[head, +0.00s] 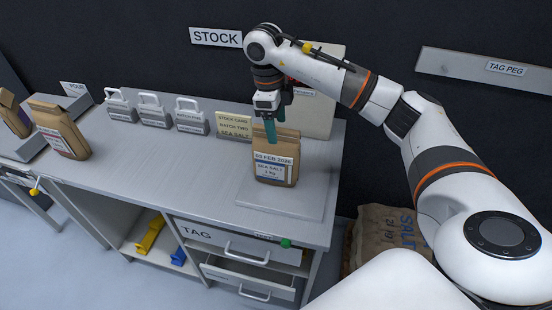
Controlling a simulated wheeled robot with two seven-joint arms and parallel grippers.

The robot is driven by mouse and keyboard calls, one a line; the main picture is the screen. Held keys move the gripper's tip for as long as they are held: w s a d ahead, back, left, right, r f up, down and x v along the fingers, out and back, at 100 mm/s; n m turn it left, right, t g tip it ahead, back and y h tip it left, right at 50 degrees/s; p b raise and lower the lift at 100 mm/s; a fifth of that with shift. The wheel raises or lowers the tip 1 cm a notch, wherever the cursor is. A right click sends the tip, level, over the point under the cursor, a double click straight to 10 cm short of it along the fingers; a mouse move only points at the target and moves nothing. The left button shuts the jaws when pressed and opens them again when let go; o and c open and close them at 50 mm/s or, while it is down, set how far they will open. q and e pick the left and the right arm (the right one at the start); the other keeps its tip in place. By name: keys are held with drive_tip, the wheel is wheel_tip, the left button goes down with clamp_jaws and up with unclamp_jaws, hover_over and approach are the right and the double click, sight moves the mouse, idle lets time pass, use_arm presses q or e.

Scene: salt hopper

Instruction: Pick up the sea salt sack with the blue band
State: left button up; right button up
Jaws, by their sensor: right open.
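A brown paper sea salt sack (276,165) stands upright on a flat pale plate (296,201) at the right end of the bench. Its white label carries a date, "SEA SALT 1 kg" and a blue band. My right gripper (270,132) points down from above, with teal fingers at the sack's top edge. It is open; one finger shows clearly in front of the sack top, and the other is largely hidden, so contact is unclear. My left gripper is not in view.
Another brown sack (62,132) with a reddish label stands at the left, near a further sack (14,114). Several grey handled blocks (153,116) and a stock card (233,126) line the bench's back. The bench middle (165,165) is clear. A drawer (248,277) below stands partly open.

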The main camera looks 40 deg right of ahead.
sight(276, 157)
drive_tip(key=shift+s+f+p, duration=0.15)
drive_tip(key=shift+f+p, duration=0.15)
drive_tip(key=shift+f, duration=0.25)
wheel_tip(276, 157, down, 4)
drive_tip(key=shift+s+f+p, duration=0.15)
drive_tip(key=shift+f+p, duration=0.05)
drive_tip(key=shift+p, duration=0.35)
drive_tip(key=shift+c, duration=0.5)
clamp_jaws()
drive_tip(key=shift+r, duration=0.1)
